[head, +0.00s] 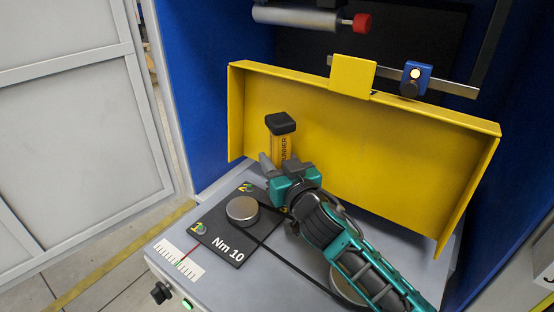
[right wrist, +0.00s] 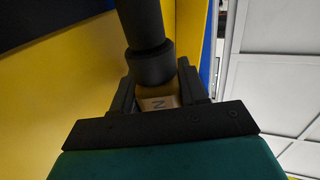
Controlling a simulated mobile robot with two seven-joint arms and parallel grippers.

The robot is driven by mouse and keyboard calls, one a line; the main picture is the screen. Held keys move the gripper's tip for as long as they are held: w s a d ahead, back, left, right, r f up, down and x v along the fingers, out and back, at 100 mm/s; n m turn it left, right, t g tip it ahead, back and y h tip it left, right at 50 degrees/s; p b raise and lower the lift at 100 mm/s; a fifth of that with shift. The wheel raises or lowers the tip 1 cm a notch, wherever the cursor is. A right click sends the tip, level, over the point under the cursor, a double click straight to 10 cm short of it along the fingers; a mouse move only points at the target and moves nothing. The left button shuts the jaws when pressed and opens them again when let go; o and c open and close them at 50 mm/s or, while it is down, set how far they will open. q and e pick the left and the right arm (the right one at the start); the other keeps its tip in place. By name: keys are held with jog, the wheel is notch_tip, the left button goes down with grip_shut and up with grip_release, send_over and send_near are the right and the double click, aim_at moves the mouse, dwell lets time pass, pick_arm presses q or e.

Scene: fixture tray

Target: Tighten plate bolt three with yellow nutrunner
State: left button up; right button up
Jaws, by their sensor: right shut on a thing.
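The yellow nutrunner (head: 282,148) stands about upright, black cap on top, at the rear of a black plate marked "Nm 10" (head: 222,240). My right gripper (head: 282,170) is shut around its body. I cannot make out plate bolt three. My left gripper is not in view.
A round metal disc (head: 242,209) lies on the black plate; another (head: 347,285) is partly under my right arm. A yellow guard (head: 370,140) stands close behind the nutrunner. A grey cylinder with a red tip (head: 297,18) hangs above.

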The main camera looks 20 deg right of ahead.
jog(key=shift+f, duration=0.25)
dwell(0.9)
jog(key=shift+f, duration=0.2)
dwell(1.2)
jog(key=shift+s+f, duration=0.1)
jog(key=shift+f, duration=0.25)
dwell(1.5)
jog(key=shift+r, duration=0.15)
notch_tip(320, 180, up, 4)
jog(key=p, duration=0.3)
jog(key=shift+f, duration=0.25)
jog(key=shift+r, duration=1.35)
